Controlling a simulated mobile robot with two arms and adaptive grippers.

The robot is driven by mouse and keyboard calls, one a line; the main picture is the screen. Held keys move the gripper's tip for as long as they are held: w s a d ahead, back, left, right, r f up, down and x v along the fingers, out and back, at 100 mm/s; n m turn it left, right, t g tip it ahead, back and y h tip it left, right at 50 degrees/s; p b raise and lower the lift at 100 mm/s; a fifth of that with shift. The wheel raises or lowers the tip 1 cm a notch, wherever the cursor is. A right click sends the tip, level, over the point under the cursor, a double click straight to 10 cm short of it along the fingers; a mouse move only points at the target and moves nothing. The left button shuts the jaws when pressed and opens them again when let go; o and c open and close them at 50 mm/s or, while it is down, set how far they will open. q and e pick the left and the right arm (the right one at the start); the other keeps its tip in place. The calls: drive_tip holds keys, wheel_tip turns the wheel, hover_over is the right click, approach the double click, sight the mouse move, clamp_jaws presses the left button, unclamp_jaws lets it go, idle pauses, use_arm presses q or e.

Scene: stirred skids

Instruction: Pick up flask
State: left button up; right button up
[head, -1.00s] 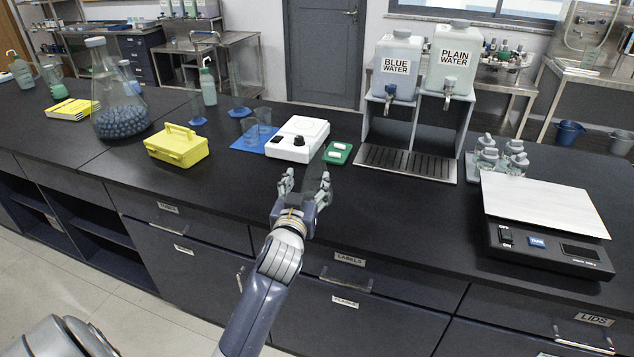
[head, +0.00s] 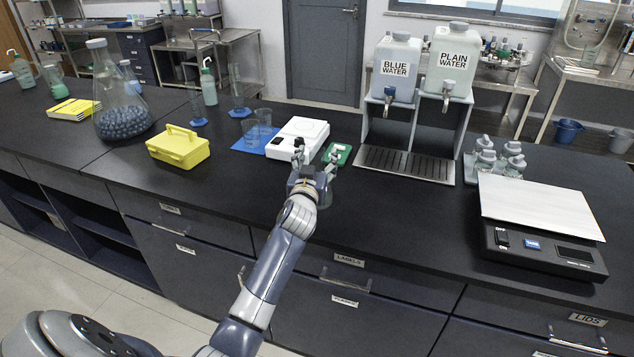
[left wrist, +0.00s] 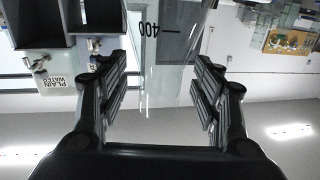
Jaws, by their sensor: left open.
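In the left wrist view a clear glass flask (left wrist: 160,45) with a black 400 mark stands between and beyond the two fingers. It seems not to be gripped, with gaps to the finger pads. My left gripper (head: 315,158) is open over the black bench, in front of the white stirrer and green tray; its fingers also show in the left wrist view (left wrist: 160,80). In the head view the clear flask is hard to make out near the gripper. My right gripper is not in view.
A white stirrer (head: 303,138) and a blue mat (head: 250,146) lie behind the gripper, with a green tray (head: 340,150) at right. The yellow box (head: 178,150), large bead flask (head: 122,115), water dispensers (head: 415,165) and scale (head: 540,255) stand farther off. Bench front is clear.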

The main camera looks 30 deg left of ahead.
use_arm(q)
drive_tip(key=shift+w+a, duration=0.15)
drive_tip(key=shift+w, duration=0.15)
clamp_jaws()
drive_tip(key=shift+r, duration=0.1)
